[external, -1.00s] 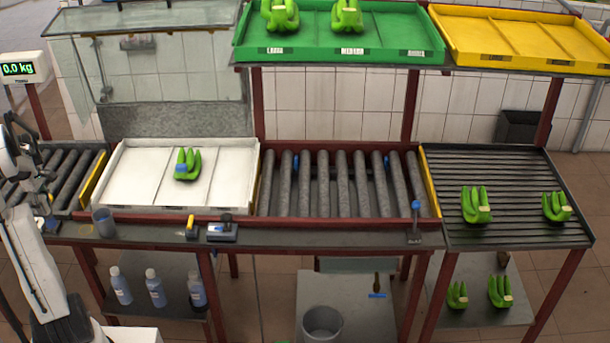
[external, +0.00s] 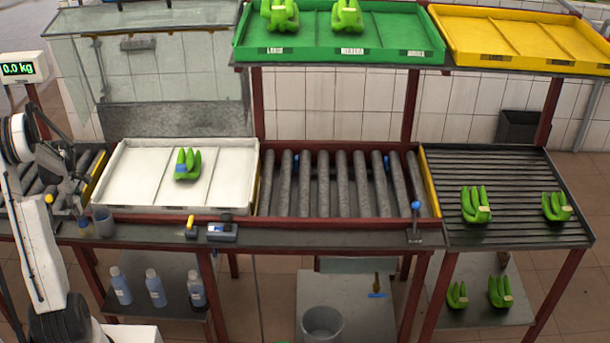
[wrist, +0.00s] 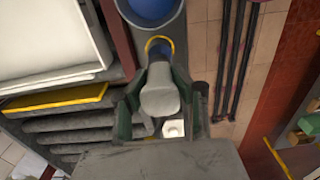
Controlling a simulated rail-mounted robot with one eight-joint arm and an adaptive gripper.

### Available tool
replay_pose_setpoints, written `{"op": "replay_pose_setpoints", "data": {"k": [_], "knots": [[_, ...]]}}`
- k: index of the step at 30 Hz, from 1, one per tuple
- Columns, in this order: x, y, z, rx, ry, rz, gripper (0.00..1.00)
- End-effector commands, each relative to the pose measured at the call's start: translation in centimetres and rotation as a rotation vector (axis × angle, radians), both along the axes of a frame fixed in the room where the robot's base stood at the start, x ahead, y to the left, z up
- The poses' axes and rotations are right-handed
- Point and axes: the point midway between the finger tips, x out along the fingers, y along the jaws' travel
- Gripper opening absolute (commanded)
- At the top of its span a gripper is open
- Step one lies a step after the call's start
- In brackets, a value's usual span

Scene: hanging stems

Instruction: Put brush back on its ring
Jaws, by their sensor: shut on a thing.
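My gripper (external: 77,208) is at the left of the bench, over its front ledge. In the wrist view my gripper (wrist: 162,98) has its dark fingers closed on a pale grey handle-like thing (wrist: 160,92). A yellow band (wrist: 160,42) and blue show at its far end, close to the cup. In the external view a small blue part (external: 84,230) shows just below my gripper. I take this held thing for the brush, but its bristles are hidden. A brown-handled thing with a blue head (external: 377,294) is at the lower shelf. I cannot make out the ring.
A grey cup (external: 103,224) stands just right of my gripper; it fills the top of the wrist view (wrist: 176,22). A white tray (external: 140,185) with bananas lies behind it. A yellow-and-black tool (external: 191,228) and blue-grey device (external: 222,233) are further right along the ledge.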

Motion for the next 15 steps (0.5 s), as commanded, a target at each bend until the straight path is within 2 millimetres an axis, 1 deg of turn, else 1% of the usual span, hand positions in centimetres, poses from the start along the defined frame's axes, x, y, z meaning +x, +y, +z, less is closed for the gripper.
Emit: {"op": "replay_pose_setpoints", "data": {"k": [3,6,15], "knots": [[0.0,0.0,-1.7,0.0,0.0,0.0,0.0],[0.0,0.0,-2.5,0.0,0.0,0.0,0.0],[0.0,0.0,-2.8,0.0,0.0,-0.001,0.0]]}}
